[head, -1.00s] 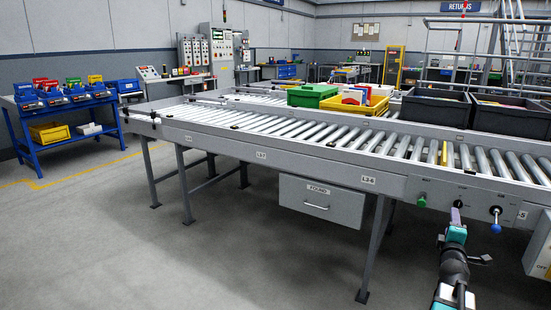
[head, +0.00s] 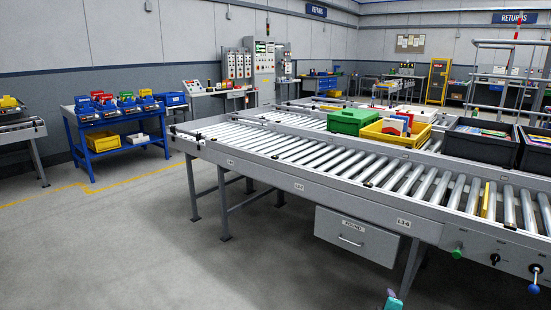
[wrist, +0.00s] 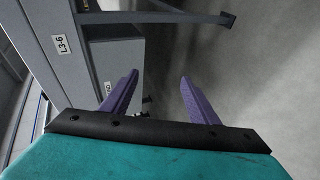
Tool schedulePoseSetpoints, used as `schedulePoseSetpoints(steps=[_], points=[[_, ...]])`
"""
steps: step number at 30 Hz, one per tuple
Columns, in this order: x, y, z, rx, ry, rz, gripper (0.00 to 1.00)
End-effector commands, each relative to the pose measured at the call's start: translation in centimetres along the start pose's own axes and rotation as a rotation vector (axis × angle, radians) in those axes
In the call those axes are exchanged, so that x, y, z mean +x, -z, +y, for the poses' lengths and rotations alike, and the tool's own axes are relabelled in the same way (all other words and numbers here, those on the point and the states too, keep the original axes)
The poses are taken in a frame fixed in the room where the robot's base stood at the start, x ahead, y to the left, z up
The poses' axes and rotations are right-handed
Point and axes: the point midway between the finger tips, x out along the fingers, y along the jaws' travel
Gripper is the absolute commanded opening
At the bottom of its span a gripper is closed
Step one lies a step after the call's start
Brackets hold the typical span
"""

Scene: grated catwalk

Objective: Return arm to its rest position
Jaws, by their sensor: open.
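My gripper (wrist: 158,82) shows in the wrist view with two purple fingers apart and nothing between them. Behind the fingers are a black bar and a teal housing. In the head view only a small teal part of my gripper (head: 392,300) shows at the bottom edge, below and in front of the conveyor's drawer; the rest of my arm is out of the picture. In the wrist view the fingers hang over the grey floor beside the conveyor's side panel, which carries an L3-6 label (wrist: 61,45).
The roller conveyor (head: 300,186) fills the right, with a grey drawer (head: 357,236) under its rail. It carries a green crate (head: 354,122), a yellow bin (head: 395,139) and dark bins (head: 480,148). A blue bench (head: 100,122) stands back left. Open floor (head: 150,255) lies left.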

Motion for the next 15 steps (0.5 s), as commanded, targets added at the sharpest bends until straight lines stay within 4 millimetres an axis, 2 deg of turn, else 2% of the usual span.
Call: schedulePoseSetpoints(steps=[1, 6, 11, 15], points=[[-0.9, 1.1, -1.3, 0.017, 0.047, -0.002, 0.55], [-3.3, 3.4, -7.7, 0.089, 0.206, -0.036, 0.55], [-6.6, 4.6, -14.0, 0.162, 0.367, -0.098, 0.55], [-10.6, 4.9, -19.5, 0.229, 0.517, -0.180, 0.55]])
